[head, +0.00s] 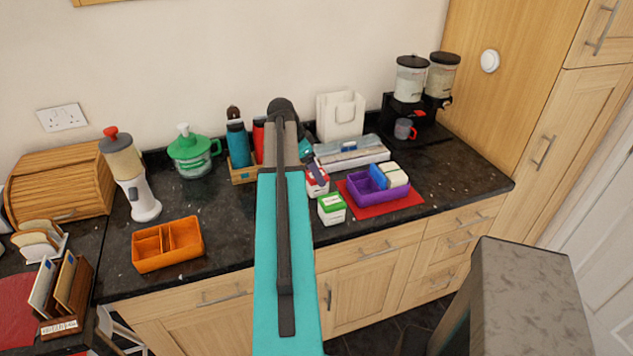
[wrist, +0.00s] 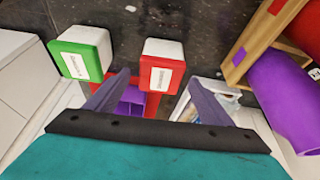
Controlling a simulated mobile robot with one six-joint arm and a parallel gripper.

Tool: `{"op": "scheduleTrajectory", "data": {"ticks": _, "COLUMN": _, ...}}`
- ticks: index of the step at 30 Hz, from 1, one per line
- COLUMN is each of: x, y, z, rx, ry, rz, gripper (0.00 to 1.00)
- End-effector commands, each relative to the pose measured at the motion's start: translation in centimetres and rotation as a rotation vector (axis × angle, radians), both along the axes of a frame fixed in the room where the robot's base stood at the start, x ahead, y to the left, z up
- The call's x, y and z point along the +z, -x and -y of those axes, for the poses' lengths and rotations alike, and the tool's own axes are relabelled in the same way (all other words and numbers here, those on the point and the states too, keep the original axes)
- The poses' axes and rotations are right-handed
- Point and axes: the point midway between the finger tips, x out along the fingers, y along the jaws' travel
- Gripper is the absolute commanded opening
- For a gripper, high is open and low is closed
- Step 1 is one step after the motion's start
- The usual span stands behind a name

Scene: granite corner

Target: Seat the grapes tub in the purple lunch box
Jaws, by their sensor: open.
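The purple lunch box (head: 357,191) sits on a red mat (head: 412,204) on the counter; part of it shows between my fingers in the wrist view (wrist: 131,100). A white tub with a green rim (head: 331,208) and a white tub with a red rim (head: 317,181) stand left of it. Their labels are too small to read surely, so I cannot tell which holds grapes. In the wrist view, my gripper (wrist: 159,76) is open, its fingertips near the red-rimmed tub (wrist: 166,50); the green-rimmed tub (wrist: 85,53) is to the left. My arm hides the gripper in the head view.
A blue tub (head: 377,175) and cream tubs (head: 396,177) are in the lunch box's rear and right. Behind are a long white box (head: 352,157) and a white bag (head: 340,117). Bottles (head: 237,145) stand in a wooden tray. Bare counter lies around the orange box (head: 167,245).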

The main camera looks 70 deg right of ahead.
Motion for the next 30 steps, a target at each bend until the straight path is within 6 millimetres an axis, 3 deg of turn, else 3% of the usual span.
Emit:
{"op": "scheduleTrajectory", "data": {"ticks": 6, "x": -0.95, "y": 0.36, "z": 0.26, "rx": -0.001, "ry": 0.000, "rz": 0.000, "gripper": 0.75}}
{"op": "scheduleTrajectory", "data": {"ticks": 23, "x": -1.03, "y": 0.37, "z": 0.29, "rx": -0.001, "ry": 0.000, "rz": 0.000, "gripper": 0.75}}
{"op": "scheduleTrajectory", "data": {"ticks": 30, "x": -1.03, "y": 0.39, "z": 0.29, "rx": -0.001, "ry": 0.000, "rz": 0.000, "gripper": 0.34}}
